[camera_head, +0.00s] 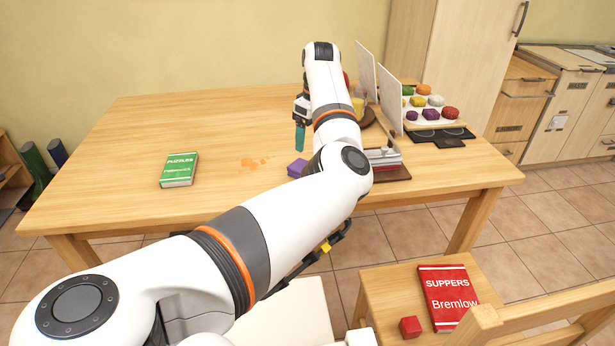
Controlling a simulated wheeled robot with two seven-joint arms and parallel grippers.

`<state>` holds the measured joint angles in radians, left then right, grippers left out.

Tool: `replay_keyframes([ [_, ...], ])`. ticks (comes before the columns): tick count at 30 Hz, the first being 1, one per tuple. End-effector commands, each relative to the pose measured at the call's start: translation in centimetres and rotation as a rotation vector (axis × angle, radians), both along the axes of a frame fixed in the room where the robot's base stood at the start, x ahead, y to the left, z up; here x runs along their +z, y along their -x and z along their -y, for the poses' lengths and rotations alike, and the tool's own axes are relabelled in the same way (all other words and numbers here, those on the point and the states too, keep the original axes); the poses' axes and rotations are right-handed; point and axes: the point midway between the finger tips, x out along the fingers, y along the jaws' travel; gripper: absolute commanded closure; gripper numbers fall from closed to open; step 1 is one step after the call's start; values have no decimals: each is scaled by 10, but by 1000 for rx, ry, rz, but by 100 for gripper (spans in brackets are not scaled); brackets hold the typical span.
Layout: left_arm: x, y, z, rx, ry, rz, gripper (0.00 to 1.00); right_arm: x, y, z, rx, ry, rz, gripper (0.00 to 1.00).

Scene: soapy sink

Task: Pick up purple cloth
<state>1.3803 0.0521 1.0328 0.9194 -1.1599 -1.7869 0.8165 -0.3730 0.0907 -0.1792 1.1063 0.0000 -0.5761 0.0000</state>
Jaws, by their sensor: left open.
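The purple cloth (297,168) is a small folded purple block lying on the wooden table, partly hidden by my left arm. My left gripper (300,138) points down with teal fingertips, above and slightly behind the cloth in the picture. It is open and holds nothing that I can see. The gap between its fingers is hard to make out from here. My right gripper is not in view.
A green book (179,170) lies to the left on the table (130,130), and an orange spill (255,162) lies nearer the cloth. White upright panels (390,100) and a tray of colourful items (430,124) stand to the right.

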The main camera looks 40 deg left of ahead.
Motion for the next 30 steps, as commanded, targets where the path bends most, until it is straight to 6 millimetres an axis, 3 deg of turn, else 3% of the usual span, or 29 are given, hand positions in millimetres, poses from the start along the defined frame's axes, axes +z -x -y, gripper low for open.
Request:
replay_keyframes([
  [4, -29, 1, -3, -1, 0, -1, 20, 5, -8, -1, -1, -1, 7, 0],
  [13, -54, 3, -5, -1, 0, 0, 20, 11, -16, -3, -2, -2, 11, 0],
  [21, -92, 7, -6, 0, 0, 0, 20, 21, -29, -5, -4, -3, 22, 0],
  [30, -97, 7, -7, 1, -1, 1, 20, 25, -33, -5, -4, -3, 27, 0],
])
